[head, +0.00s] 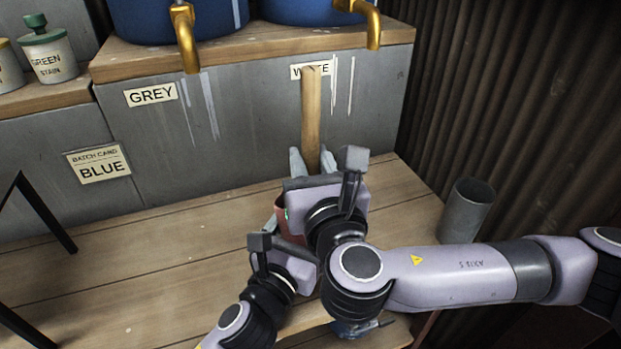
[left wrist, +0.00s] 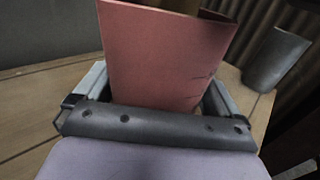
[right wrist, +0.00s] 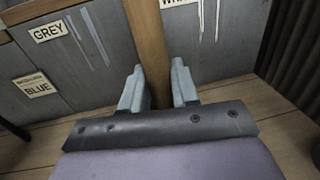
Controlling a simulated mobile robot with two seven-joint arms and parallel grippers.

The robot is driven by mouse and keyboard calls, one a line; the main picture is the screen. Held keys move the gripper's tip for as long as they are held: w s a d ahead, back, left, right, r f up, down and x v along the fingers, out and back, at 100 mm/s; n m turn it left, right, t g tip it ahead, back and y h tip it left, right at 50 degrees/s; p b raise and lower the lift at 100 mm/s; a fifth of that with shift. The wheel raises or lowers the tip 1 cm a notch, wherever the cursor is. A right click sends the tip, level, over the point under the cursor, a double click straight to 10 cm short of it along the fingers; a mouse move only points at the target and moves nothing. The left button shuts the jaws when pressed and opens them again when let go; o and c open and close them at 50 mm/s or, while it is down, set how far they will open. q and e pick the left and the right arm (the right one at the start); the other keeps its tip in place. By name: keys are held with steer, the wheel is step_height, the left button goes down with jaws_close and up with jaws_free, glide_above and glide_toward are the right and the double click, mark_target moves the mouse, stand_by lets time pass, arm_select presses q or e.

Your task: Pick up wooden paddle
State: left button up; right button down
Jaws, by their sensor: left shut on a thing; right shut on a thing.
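The wooden paddle (head: 311,120) stands upright in front of the grey wall, partly covering the WHITE label. My right gripper (head: 313,162) is shut on the paddle's shaft, which also rises between its fingers in the right wrist view (right wrist: 148,50). The paddle's lower end is hidden behind my right gripper. My left gripper (left wrist: 155,95) is shut on a red can-like container (left wrist: 160,55). Only a sliver of this container (head: 283,214) shows in the head view, behind and below my right wrist.
A grey metal cylinder (head: 467,210) stands at the right of the wooden bench (head: 130,265). Blue tanks with brass taps (head: 186,40) sit on the ledge above. A green stain pot (head: 50,55) is at upper left. The left bench is mostly clear, beside a black stand (head: 45,212).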

mark_target(310, 67)
arm_select(q)
steer(key=shift+f, duration=0.1)
arm_select(e)
step_height(310, 67, up, 14)
steer(key=shift+r, duration=0.15)
arm_select(q)
steer(key=o, duration=0.8)
